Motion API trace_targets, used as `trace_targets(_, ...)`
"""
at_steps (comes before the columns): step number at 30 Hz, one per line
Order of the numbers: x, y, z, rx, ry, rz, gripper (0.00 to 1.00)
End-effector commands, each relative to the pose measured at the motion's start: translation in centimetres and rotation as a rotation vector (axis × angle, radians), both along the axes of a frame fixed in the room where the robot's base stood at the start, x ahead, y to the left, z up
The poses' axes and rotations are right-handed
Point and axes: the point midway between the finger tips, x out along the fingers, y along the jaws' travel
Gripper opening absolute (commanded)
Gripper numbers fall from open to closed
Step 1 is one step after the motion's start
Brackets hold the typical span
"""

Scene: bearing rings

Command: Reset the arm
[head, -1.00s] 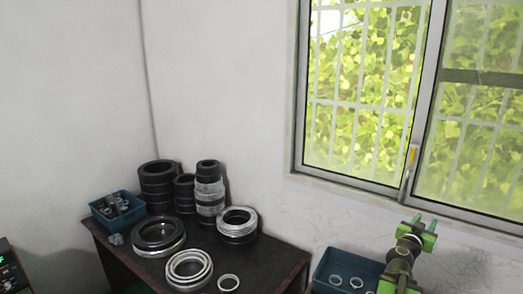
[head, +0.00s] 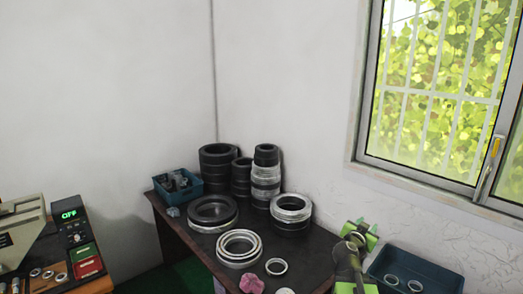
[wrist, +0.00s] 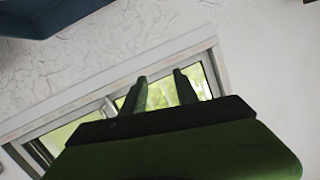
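My gripper (head: 358,233) is at the lower right of the head view, green and raised, in front of the wall beside the dark table's right end. In the wrist view its two fingers (wrist: 161,77) stand apart with nothing between them, so it is open and empty. The wrist view shows the window and wall beyond the fingers.
The dark table (head: 195,250) carries stacked black rings (head: 218,168), metal rings (head: 239,250) and a small blue bin (head: 180,185). A blue tray (head: 435,281) with rings lies right of my arm. A pink object (head: 251,284) is at the table's front. A workbench device (head: 75,235) stands left.

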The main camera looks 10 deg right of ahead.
Motion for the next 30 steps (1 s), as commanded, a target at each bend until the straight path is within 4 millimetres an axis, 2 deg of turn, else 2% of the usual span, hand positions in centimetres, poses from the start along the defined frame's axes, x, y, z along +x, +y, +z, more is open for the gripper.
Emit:
trace_targets(1,1.1,3.9,-3.7,0.051,0.047,0.021,0.36)
trace_targets(5,1.2,12.6,-10.9,0.183,0.259,0.068,0.36)
trace_targets(6,0.8,15.3,-13.1,0.223,0.341,0.093,0.36)
trace_targets(8,-0.3,19.2,-16.3,0.280,0.480,0.143,0.36)
trace_targets(9,-1.4,21.7,-18.3,0.317,0.583,0.188,0.36)
trace_targets(11,-3.6,25.4,-20.9,0.374,0.750,0.271,0.36)
trace_targets(12,-5.3,27.5,-22.2,0.412,0.865,0.341,0.36)
trace_targets(15,-9.9,31.6,-24.0,0.493,1.138,0.563,0.36)
trace_targets(18,-12.8,33.7,-24.3,0.493,1.297,0.747,0.36)
trace_targets(20,-13.5,33.8,-24.3,0.466,1.346,0.801,0.36)
trace_targets(30,-13.5,34.0,-24.3,0.432,1.364,0.837,0.36)
